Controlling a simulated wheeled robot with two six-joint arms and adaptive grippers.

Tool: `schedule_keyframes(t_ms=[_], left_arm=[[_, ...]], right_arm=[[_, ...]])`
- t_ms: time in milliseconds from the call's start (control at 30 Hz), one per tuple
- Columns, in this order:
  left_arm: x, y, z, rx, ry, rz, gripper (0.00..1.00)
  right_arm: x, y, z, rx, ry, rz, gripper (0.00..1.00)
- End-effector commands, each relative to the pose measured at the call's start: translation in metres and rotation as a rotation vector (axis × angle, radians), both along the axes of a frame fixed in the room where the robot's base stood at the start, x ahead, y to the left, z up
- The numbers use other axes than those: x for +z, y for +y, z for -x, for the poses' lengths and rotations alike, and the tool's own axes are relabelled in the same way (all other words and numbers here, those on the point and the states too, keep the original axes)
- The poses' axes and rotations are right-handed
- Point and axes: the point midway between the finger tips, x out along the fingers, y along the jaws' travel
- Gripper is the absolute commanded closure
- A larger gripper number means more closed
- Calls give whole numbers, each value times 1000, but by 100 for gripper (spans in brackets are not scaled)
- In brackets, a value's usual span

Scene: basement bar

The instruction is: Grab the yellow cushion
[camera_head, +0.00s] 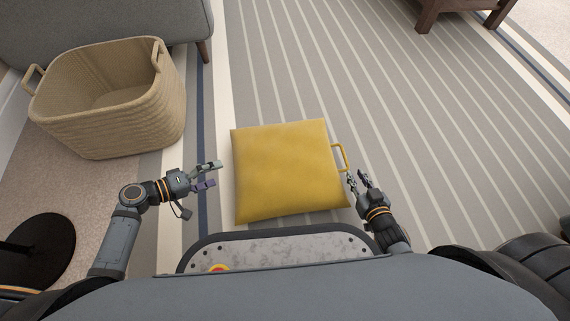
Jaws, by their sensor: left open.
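The yellow cushion (285,172) lies flat on the striped rug, just in front of my base. It is square, with a yellow loop handle (341,157) on its right side. My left gripper (214,175) is open and empty, a little to the left of the cushion's left edge, with a gap between them. My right gripper (358,180) is at the cushion's right edge, just below the handle. Its fingers look apart with nothing between them. I cannot tell whether it touches the cushion.
An empty woven basket (115,115) stands on the left, beside a grey sofa (110,18). A dark round base (38,250) is at the lower left. Wooden furniture legs (428,15) stand at the top right. The striped rug (450,150) is clear to the right.

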Motion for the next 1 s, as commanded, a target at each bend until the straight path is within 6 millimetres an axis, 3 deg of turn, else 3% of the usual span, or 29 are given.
schedule_keyframes(t_ms=[600,1000], left_arm=[[-31,-70,-38,1,0,2,0],[-35,-77,-41,1,1,0,0]], right_arm=[[-32,6,-79,1,-1,-3,78],[-36,7,-87,1,0,-2,78]])
